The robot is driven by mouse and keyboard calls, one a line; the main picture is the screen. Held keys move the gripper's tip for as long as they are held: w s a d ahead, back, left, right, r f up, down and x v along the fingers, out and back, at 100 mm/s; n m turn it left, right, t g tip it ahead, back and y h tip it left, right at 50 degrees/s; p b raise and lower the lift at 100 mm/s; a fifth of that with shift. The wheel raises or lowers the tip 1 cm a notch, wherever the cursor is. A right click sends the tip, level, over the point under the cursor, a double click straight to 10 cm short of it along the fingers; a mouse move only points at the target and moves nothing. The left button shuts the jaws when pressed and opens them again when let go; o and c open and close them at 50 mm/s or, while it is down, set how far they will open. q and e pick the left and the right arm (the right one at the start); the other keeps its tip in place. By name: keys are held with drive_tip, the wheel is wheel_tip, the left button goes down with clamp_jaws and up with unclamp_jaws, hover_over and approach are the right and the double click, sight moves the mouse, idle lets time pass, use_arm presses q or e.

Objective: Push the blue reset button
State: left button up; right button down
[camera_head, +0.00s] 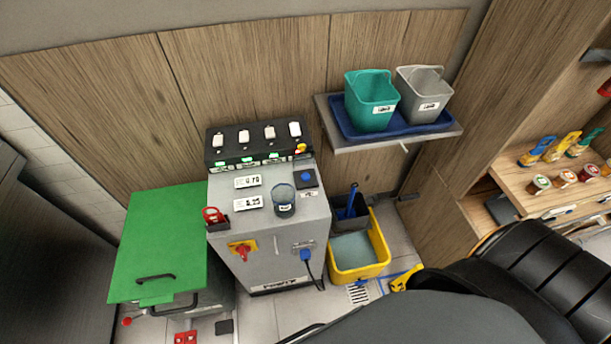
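A blue button (306,177) sits on a small dark box at the right side of the top of a grey cabinet (275,240). A white label is just below it. Nothing touches the button. A blue plug (305,255) with a dark cable is on the cabinet's front, lower down. Neither of my grippers shows. A black ribbed part, likely of my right arm, is at the lower right, well away from the cabinet.
A dark glass (283,200) stands left of the button. A black switch panel (258,144) is behind. A red rotary switch (242,250) is on the front. A green-lidded bin (160,240) stands left, a yellow bucket (360,250) right. A shelf (395,142) holds two buckets.

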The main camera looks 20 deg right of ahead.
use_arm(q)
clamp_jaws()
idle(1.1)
